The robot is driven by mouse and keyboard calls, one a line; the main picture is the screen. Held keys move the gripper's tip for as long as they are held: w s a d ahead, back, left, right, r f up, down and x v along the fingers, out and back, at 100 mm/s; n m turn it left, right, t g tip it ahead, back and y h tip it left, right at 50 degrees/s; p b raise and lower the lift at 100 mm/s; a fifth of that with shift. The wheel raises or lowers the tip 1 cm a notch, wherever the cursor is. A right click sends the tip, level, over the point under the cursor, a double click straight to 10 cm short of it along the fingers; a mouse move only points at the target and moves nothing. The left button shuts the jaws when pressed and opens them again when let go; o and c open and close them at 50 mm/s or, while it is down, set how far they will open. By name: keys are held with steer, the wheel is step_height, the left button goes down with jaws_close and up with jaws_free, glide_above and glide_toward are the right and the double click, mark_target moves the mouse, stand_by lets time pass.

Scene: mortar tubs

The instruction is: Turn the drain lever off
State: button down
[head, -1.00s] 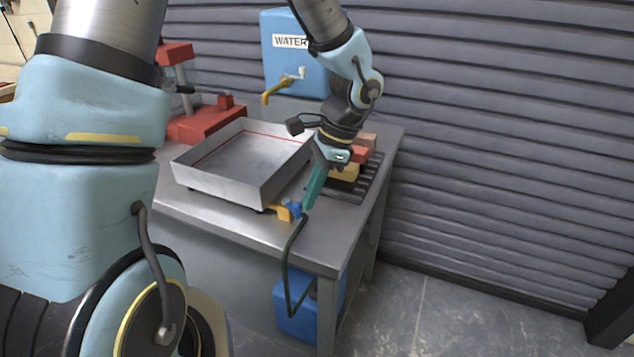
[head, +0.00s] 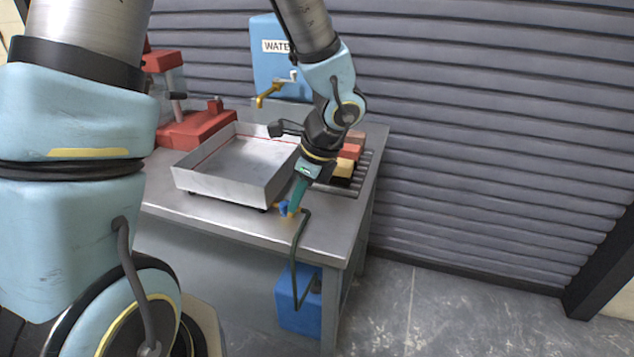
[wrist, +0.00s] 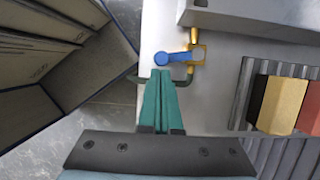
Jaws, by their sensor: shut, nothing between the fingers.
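The drain lever is a small blue handle (head: 283,208) on a brass valve by the front right corner of the metal tray (head: 215,187). In the wrist view the blue lever (wrist: 166,58) lies crosswise to the short brass pipe, its round end to the left of the valve body (wrist: 197,53). My gripper (head: 292,211) is shut and empty, its teal fingers pointing down at the valve. In the wrist view the fingertips (wrist: 162,71) are right beside the lever's round end. I cannot tell whether they touch it. The fingers partly hide the valve in the head view.
A dark hose (head: 296,255) runs from the valve down to a blue container (head: 298,302) under the bench (head: 235,228). Coloured blocks (head: 345,165) sit on a ribbed rack to the right. A blue water tank (head: 270,62) and red stand (head: 190,130) are behind.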

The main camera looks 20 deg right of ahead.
steer(key=shift+w+d+p, duration=0.25)
steer(key=shift+w+p, duration=0.05)
steer(key=shift+w, duration=0.45)
steer(key=shift+d, duration=0.1)
steer(key=shift+s+d, duration=0.2)
steer(key=shift+d, duration=0.05)
steer(key=s+d+r, duration=0.4)
steer(key=d+r, duration=0.1)
steer(key=r, duration=0.4)
steer(key=shift+s+d+r+b, duration=0.15)
steer(key=shift+r+b, duration=0.15)
